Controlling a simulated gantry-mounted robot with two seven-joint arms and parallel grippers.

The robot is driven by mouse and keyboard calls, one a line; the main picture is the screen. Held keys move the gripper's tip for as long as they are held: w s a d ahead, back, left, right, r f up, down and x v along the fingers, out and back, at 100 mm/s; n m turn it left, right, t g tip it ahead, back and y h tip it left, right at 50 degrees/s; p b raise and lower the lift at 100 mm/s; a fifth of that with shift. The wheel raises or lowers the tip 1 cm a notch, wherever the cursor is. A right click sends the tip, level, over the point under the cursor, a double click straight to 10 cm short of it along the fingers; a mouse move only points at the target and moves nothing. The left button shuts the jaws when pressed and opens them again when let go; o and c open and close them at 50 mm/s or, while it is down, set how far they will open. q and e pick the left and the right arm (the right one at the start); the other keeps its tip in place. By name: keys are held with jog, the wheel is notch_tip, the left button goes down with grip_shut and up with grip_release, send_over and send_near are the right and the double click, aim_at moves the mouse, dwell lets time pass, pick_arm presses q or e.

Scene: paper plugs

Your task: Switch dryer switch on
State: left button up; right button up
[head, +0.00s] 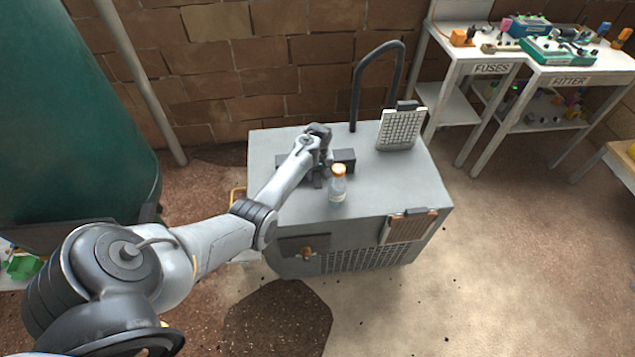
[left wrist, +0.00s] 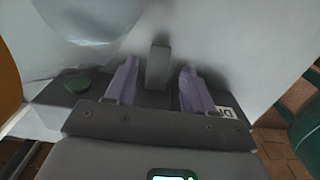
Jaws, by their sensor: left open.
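The grey dryer cabinet (head: 400,185) stands in the middle of the head view. A dark switch box (head: 344,160) sits on its top, partly hidden by my left gripper (head: 321,172). In the left wrist view, my left gripper (left wrist: 158,74) is open, with its two purple-grey fingers apart. A dark upright switch lever (left wrist: 158,60) shows between the fingers, with a gap on both sides. Whether it is on or off I cannot tell. A green button (left wrist: 78,84) is left of the fingers, and a partly hidden label (left wrist: 227,112) is on the right.
A clear bottle with an orange cap (head: 338,185) stands close to my left gripper. A gridded panel (head: 399,129) and a black curved pipe (head: 357,90) are at the cabinet's back. Tables marked FUSES (head: 491,69) and FITTER (head: 570,81) stand right. Floor at front right is clear.

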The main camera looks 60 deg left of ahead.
aim_at(318, 184)
pick_arm(q)
jog(key=shift+f, duration=0.15)
jog(key=shift+f+b, duration=0.6)
jog(key=shift+f, duration=0.25)
jog(key=shift+f+b, duration=0.6)
jog(key=shift+f, duration=0.35)
jog(key=c, duration=0.7)
